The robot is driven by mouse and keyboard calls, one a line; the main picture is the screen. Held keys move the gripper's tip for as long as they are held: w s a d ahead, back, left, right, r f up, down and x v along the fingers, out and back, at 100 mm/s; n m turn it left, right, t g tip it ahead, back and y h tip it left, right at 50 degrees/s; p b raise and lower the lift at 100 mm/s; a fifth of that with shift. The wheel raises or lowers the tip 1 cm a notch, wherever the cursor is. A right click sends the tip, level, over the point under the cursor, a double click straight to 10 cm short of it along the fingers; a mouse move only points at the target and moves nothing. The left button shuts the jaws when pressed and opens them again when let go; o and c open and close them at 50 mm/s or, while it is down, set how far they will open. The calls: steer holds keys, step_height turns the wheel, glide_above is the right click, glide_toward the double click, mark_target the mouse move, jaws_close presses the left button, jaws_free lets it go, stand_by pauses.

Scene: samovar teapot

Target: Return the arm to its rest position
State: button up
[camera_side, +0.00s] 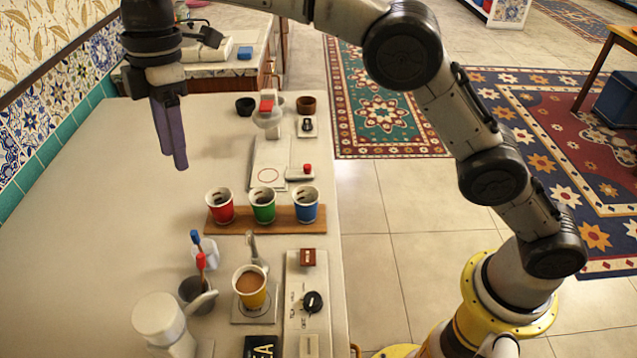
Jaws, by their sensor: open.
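My gripper (178,160) hangs in the air at the upper left, above the bare left part of the counter. Its purple fingers point down and it is open, with nothing seen between the fingers. It is apart from every object on the counter. My arm arches from the gripper across the top of the view to its yellow base at the lower right.
On the counter (110,220), red (220,211), green (264,211) and blue (305,211) cups stand on a wooden board (284,226). A yellow cup (252,292) of brown drink stands nearer, beside a control panel (295,327) and white container (160,320). The counter's left part is clear.

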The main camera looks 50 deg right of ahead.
steer(key=s+d+r+m+t, duration=0.1)
steer(key=s+d+r+m, duration=0.1)
steer(key=s+d+r, duration=0.45)
steer(key=s+d+r+m+t, duration=0.25)
steer(key=d+r, duration=0.45)
steer(key=d, duration=0.5)
steer(key=s+d+f+m+t, duration=0.1)
steer(key=s+d+f+m, duration=0.2)
steer(key=s+d, duration=0.35)
steer(key=s+d+f+m+t, duration=0.1)
steer(key=s+d+f+m, duration=0.25)
steer(key=s, duration=0.55)
steer(key=s+d+f+m+h, duration=0.1)
steer(key=s+f+m, duration=0.4)
steer(key=f, duration=0.5)
steer(key=shift+d+f+m+h, duration=0.35)
steer(key=shift+d+m, duration=0.25)
steer(key=shift+d, duration=0.3)
steer(key=shift+s+t, duration=0.1)
steer(key=shift+t, duration=0.15)
